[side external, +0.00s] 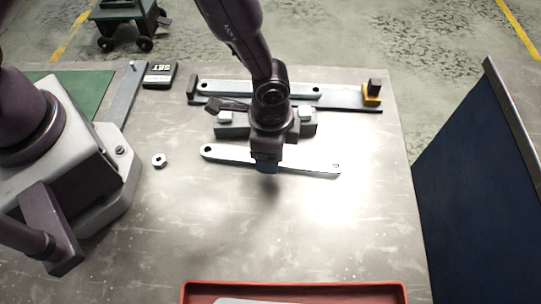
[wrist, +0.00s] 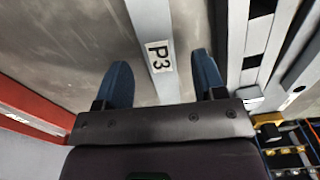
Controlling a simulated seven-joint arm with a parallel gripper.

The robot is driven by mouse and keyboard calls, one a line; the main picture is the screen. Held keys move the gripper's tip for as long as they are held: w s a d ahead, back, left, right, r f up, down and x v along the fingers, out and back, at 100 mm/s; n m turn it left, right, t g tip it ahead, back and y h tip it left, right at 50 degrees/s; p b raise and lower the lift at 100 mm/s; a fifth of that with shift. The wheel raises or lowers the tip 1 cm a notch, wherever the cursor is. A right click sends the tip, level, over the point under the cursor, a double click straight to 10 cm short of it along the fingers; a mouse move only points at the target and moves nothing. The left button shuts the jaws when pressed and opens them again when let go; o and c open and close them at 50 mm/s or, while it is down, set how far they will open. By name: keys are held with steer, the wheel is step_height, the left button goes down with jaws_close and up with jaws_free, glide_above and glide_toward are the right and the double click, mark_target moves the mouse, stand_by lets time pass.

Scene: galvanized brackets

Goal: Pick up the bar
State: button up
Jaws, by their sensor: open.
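The bar is a flat, pale metal strip (side external: 312,169) with a hole near each end, lying on the grey table in the side external view. In the wrist view the bar (wrist: 150,25) carries a white label reading "P3" and runs between my two blue fingertips. My gripper (side external: 266,166) is over the middle of the bar, pointing down. In the wrist view my gripper (wrist: 163,78) is open, with a gap on each side of the bar. The gripper hides the bar's middle in the side view, and I cannot tell how far down the fingertips reach.
Behind the bar is a grey block with light pads (side external: 307,117), then a long fixture with a yellow end stop (side external: 371,96). A hex nut (side external: 159,160) lies left. A red tray (side external: 300,287) stands in front. The table between bar and tray is clear.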

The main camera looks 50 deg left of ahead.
step_height(320, 180, down, 2)
steer(key=shift+f, duration=0.1)
jaws_close()
steer(key=shift+r, duration=0.2)
